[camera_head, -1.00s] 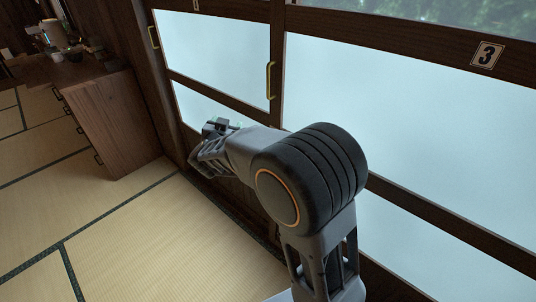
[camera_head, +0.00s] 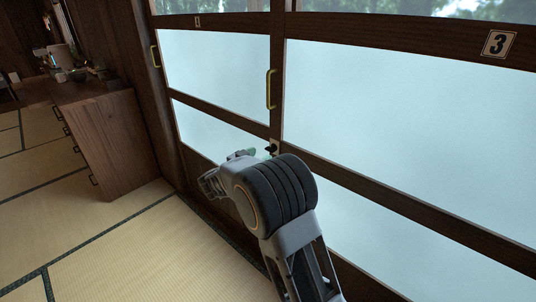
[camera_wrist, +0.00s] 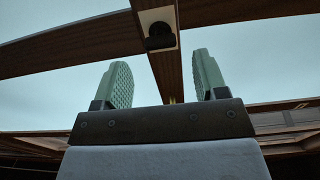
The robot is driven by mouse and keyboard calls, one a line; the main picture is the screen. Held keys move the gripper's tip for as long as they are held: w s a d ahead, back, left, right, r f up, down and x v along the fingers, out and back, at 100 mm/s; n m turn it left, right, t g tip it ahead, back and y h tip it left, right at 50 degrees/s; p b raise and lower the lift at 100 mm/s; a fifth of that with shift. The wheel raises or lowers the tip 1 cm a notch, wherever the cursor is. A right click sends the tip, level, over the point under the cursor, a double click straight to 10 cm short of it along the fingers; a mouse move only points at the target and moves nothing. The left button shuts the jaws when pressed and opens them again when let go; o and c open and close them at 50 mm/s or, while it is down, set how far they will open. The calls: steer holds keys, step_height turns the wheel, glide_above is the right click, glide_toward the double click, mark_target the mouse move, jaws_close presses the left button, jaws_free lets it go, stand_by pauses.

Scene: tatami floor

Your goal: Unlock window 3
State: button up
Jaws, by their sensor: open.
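A small dark knob on a pale plate, which looks like the lock (camera_head: 273,147), sits on the upright where the two panels meet, below a brass handle (camera_head: 271,89). In the wrist view the dark round knob (camera_wrist: 159,37) is at the top centre, beyond the fingertips. My gripper (camera_wrist: 163,80) is open and empty, its two green finger pads on either side of the upright below the knob. In the head view my arm partly hides the gripper.
Another frosted panel (camera_head: 215,75) with a small label and brass handle (camera_head: 155,56) stands to the left. A wooden cabinet (camera_head: 115,140) with objects on top stands at far left. The tatami floor (camera_head: 140,255) in front is clear.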

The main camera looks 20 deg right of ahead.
mark_target(270, 149)
steer(key=shift+b+x, duration=0.35)
steer(key=shift+x, duration=2.15)
steer(key=shift+c, duration=0.5)
steer(key=c, duration=0.8)
